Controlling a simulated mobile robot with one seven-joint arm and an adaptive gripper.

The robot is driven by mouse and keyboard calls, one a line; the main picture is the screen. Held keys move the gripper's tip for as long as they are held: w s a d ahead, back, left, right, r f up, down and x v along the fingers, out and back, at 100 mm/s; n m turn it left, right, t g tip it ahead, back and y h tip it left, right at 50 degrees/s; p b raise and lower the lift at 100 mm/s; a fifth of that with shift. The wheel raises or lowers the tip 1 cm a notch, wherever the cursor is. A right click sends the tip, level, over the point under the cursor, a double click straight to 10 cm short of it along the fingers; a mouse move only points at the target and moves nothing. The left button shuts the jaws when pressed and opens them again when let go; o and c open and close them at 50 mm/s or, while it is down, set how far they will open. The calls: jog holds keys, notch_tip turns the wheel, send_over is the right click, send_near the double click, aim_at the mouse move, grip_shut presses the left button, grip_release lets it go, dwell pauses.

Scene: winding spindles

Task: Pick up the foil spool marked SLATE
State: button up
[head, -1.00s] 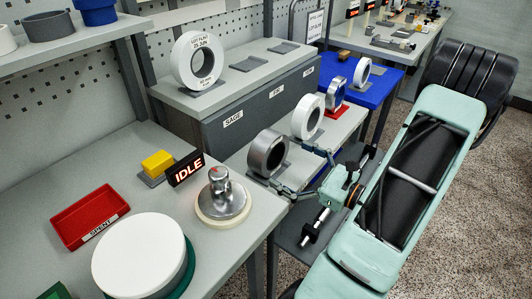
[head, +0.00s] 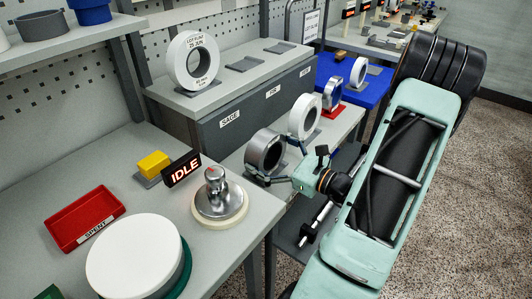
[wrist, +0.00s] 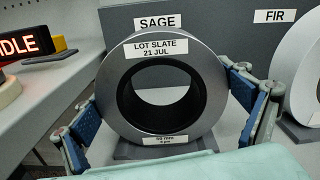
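The foil spool marked SLATE (wrist: 216,95) is a grey ring standing upright on a dark base, with the label "LOT SLATE 21 JUL" in the wrist view. In the head view the same spool (head: 253,152) stands at the near end of the lower grey bench. My gripper (wrist: 163,95) is open, with one blue-padded finger on each side of the spool. Narrow gaps seem to remain, though contact at the far side cannot be told. In the head view my gripper (head: 281,162) reaches the spool from the right.
A white spool (head: 295,119) stands close behind it, to the right in the wrist view (wrist: 309,80). A dark cabinet (head: 215,128) labelled SAGE and FIR rises behind. A table at left holds an IDLE sign (head: 182,169), a metal weight (head: 218,200) and a red tray (head: 72,232).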

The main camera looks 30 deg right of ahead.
jog(key=c, duration=1.3)
jog(key=shift+r, duration=0.15)
jog(key=shift+c, duration=0.3)
